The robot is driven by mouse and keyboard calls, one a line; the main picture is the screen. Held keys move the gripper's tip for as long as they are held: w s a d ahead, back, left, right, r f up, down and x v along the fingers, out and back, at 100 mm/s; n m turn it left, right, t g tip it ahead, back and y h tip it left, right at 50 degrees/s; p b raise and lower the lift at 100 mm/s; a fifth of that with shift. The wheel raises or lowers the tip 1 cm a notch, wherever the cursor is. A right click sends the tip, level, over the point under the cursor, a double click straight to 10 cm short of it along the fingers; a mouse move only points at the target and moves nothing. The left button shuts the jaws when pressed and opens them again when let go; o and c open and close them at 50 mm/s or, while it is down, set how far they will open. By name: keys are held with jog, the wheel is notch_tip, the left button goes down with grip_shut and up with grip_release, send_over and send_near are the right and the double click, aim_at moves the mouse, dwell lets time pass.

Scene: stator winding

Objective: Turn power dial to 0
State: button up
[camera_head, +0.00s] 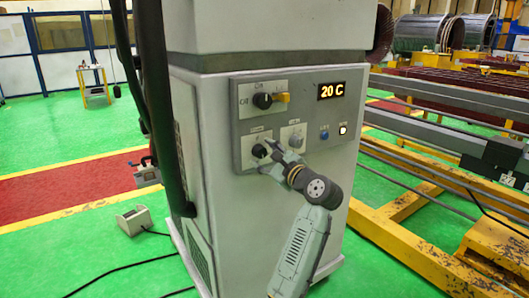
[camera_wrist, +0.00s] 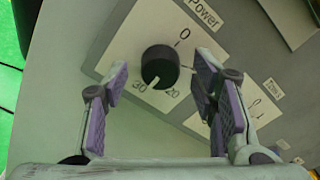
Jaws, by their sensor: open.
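The power dial is a round black knob (camera_wrist: 160,65) on a white plate marked "Power", with 0 above it and 30 and 20 below it. Its small white mark is at the lower edge, between 30 and 20 and nearer 30. In the head view the dial (camera_head: 258,151) is at the lower left of the grey control panel (camera_head: 318,98), partly hidden by my gripper (camera_head: 270,157). In the wrist view my gripper (camera_wrist: 162,76) is open. Its purple pads stand on either side of the knob, with a visible gap at each side.
A switch plate (camera_head: 292,136) sits right of the dial. Above are a black-and-yellow rotary switch (camera_head: 263,101) and a display (camera_head: 332,91) reading 20 C. Blue and white buttons (camera_head: 333,132) are at the right. A black hose (camera_head: 160,110) hangs by the cabinet's left side.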

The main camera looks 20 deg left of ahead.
jog(key=shift+w+a, duration=0.25)
jog(key=shift+c, duration=0.2)
jog(key=c, duration=1.1)
